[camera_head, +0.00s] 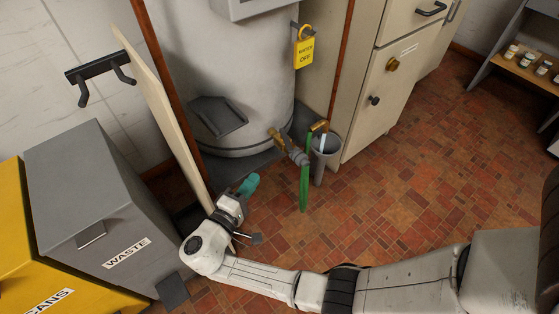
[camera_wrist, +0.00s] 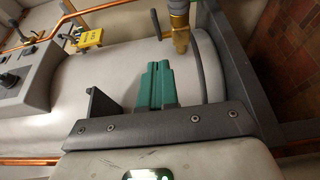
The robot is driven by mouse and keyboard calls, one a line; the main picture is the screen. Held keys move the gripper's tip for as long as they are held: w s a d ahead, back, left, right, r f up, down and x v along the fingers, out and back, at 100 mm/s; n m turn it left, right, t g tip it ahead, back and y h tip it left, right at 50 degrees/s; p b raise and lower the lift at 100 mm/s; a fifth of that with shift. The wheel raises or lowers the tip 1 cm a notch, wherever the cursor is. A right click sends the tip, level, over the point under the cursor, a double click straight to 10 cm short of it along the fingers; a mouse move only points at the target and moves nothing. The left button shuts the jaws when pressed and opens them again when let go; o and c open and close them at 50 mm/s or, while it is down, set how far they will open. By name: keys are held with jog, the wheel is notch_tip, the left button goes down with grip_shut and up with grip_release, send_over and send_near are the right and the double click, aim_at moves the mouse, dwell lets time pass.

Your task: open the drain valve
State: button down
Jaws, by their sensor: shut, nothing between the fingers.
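The brass drain valve (camera_head: 277,137) sticks out from the foot of the grey water tank (camera_head: 245,70), with a grey fitting (camera_head: 297,155) at its outer end. In the wrist view the brass valve (camera_wrist: 180,28) shows at the top, with a thin dark bar (camera_wrist: 157,24) beside it that may be its lever. I cannot tell the lever's setting. My gripper (camera_head: 250,184) has teal fingers and is below and left of the valve in the head view, apart from it. In the wrist view my gripper's fingers (camera_wrist: 158,82) are together and empty, pointing up the picture toward the valve.
A green hose (camera_head: 304,188) hangs beside a grey bucket (camera_head: 328,160) just right of the valve. A panel (camera_head: 163,115) stands close left of my gripper, with the waste bin (camera_head: 90,190) beyond. A yellow tag (camera_head: 305,53) hangs above. The tiled floor at right is clear.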

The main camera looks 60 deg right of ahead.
jog(key=b, duration=0.1)
send_near(286, 140)
jog(key=shift+s+d+f, duration=0.15)
jog(key=shift+s+d, duration=0.1)
jog(key=shift+d, duration=0.3)
jog(key=shift+s+d+f, duration=0.15)
jog(key=shift+s+d, duration=0.05)
jog(key=shift+d, duration=0.3)
jog(key=shift+s+d+f, duration=0.2)
jog(key=shift+s+d, duration=0.05)
jog(key=shift+d, duration=0.3)
jog(key=s+d+n+t, duration=0.2)
jog(key=s+d+t, duration=0.1)
jog(key=shift+s+t+y, duration=0.15)
jog(key=shift+t+y, duration=0.15)
jog(key=shift+y, duration=0.1)
